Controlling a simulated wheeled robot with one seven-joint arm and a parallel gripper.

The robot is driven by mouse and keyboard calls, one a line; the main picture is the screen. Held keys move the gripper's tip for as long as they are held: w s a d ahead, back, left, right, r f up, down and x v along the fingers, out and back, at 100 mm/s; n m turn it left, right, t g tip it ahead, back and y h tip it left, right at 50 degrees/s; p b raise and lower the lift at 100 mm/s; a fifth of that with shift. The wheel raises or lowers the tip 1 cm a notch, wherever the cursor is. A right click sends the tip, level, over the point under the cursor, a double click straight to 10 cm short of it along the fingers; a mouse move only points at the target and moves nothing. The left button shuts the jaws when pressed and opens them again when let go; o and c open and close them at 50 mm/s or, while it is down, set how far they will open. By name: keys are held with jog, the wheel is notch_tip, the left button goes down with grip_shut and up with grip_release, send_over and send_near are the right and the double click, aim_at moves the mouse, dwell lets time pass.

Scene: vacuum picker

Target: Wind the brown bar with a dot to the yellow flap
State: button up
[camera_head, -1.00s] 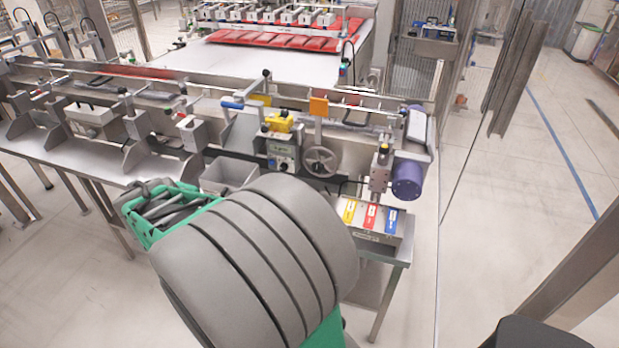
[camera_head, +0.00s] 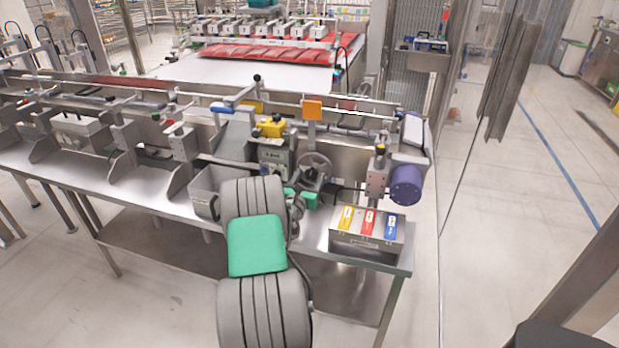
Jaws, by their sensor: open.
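The handwheel (camera_head: 315,170) is a grey spoked wheel on the machine's front, below an orange plate (camera_head: 312,110). A yellow flap-like strip (camera_head: 347,218) is the leftmost of three coloured strips on a grey box at the bench's right end. I cannot make out a brown bar with a dot. My gripper (camera_head: 308,197) shows only in part, small and green-grey, just below the handwheel and left of the coloured strips. My arm hides much of it. I see nothing held, and cannot tell whether it touches the wheel.
A red strip (camera_head: 369,221) and a blue strip (camera_head: 391,225) sit beside the yellow one. A purple motor (camera_head: 405,186) is above them. A yellow-topped control box (camera_head: 272,140) and a grey bin (camera_head: 205,192) stand left of the wheel. Open floor lies to the right.

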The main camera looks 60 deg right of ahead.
grip_shut()
dwell(0.8)
